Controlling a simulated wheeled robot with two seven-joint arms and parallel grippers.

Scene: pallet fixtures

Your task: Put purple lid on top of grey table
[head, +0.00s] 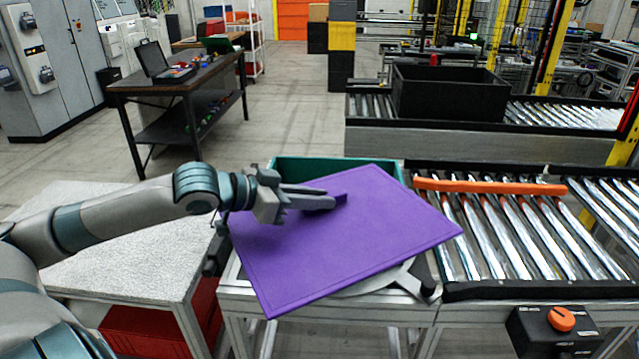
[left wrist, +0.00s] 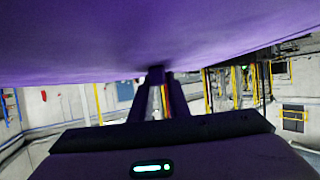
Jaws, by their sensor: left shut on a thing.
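The purple lid (head: 350,240) is a flat rectangular panel with a small raised handle, in the middle of the head view. My left gripper (head: 325,201) is shut on the lid's handle. The lid sits skewed over a teal crate (head: 290,168) and covers most of it; I cannot tell if it touches the crate. In the left wrist view the lid (left wrist: 150,35) fills the top, and my gripper's fingers (left wrist: 160,92) meet its handle. The grey table (head: 120,245), with a speckled pale top, stands to the left, below my left arm. My right gripper is not in view.
The grey table's visible top is bare, and a red box (head: 150,330) is beneath it. A roller conveyor (head: 520,235) with an orange bar (head: 490,187) is right of the lid. A black bin (head: 450,95) stands on the back conveyor. A dark workbench (head: 180,85) is further back left.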

